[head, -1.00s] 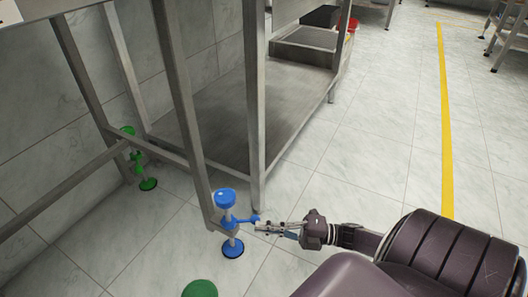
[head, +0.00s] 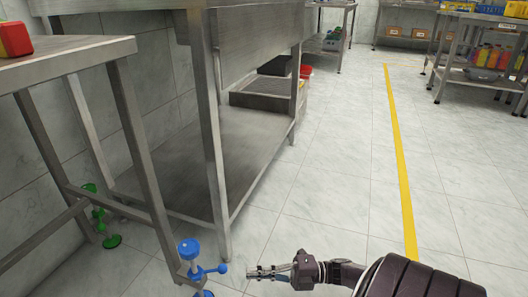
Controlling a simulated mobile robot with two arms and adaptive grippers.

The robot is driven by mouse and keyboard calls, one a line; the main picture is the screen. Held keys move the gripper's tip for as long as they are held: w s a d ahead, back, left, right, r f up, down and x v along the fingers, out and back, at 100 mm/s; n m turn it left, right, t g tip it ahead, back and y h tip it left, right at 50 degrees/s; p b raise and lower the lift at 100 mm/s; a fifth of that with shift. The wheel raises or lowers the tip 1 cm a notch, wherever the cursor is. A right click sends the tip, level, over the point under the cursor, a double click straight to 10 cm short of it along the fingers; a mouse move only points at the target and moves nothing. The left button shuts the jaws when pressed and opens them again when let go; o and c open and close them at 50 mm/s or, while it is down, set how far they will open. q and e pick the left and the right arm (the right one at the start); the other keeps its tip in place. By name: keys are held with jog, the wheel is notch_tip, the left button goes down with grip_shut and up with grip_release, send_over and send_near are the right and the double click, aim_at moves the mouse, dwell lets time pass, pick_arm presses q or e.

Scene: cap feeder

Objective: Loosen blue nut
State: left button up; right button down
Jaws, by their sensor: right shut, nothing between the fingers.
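The blue nut (head: 199,273) sits on the table foot at the bottom left of centre in the head view. It has a short side arm ending in a ball, which points to the right. A round blue cap (head: 189,249) stands above it, and a blue foot pad (head: 204,294) shows partly below, cut by the picture's edge. My right gripper (head: 252,272) is shut and empty, to the right of the nut's ball with a small gap between them. My left gripper is not in view.
The steel table (head: 70,52) stands over the blue foot, with a green foot (head: 101,222) at its rear leg. A steel bench with a low shelf (head: 190,165) is behind. Open tiled floor with a yellow line (head: 396,160) lies right.

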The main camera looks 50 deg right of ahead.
jog(key=shift+s+d+f, duration=0.1)
jog(key=shift+s+d, duration=0.1)
jog(key=shift+d, duration=0.5)
jog(key=shift+s+d+f, duration=0.1)
jog(key=shift+s+d, duration=0.05)
jog(key=shift+d, duration=0.55)
